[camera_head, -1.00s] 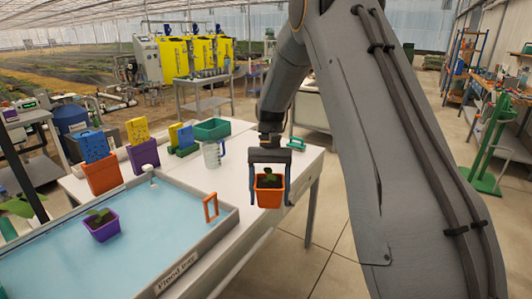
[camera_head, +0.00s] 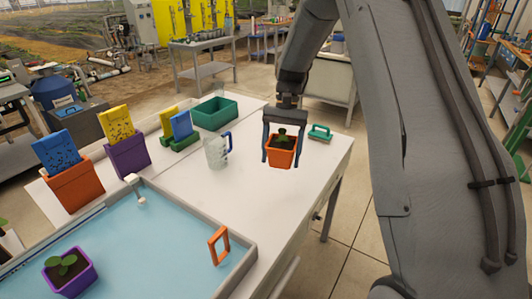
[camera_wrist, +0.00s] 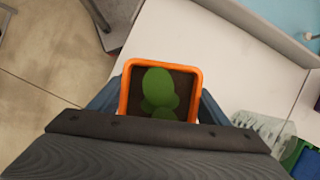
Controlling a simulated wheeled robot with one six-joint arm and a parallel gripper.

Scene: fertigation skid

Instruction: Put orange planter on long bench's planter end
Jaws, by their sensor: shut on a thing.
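The orange planter (camera_head: 282,153) holds dark soil and a small green seedling. My gripper (camera_head: 283,155) is shut on it, with one finger on each side of the pot. The planter is upright over the right part of the long white bench (camera_head: 254,188); I cannot tell how far above the top it is. In the wrist view the orange planter (camera_wrist: 127,95) shows from above, with its square rim and green leaves between the fingers. The purple planter (camera_head: 73,277) with a seedling stands in the blue flood tray (camera_head: 150,240) at the lower left.
A clear jug (camera_head: 217,152) stands left of my gripper. A teal-handled item (camera_head: 320,132) lies to its right. A green bin (camera_head: 214,113) is behind. Orange (camera_head: 76,188) and purple (camera_head: 128,157) holders with packets stand farther left. The bench's front right is clear.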

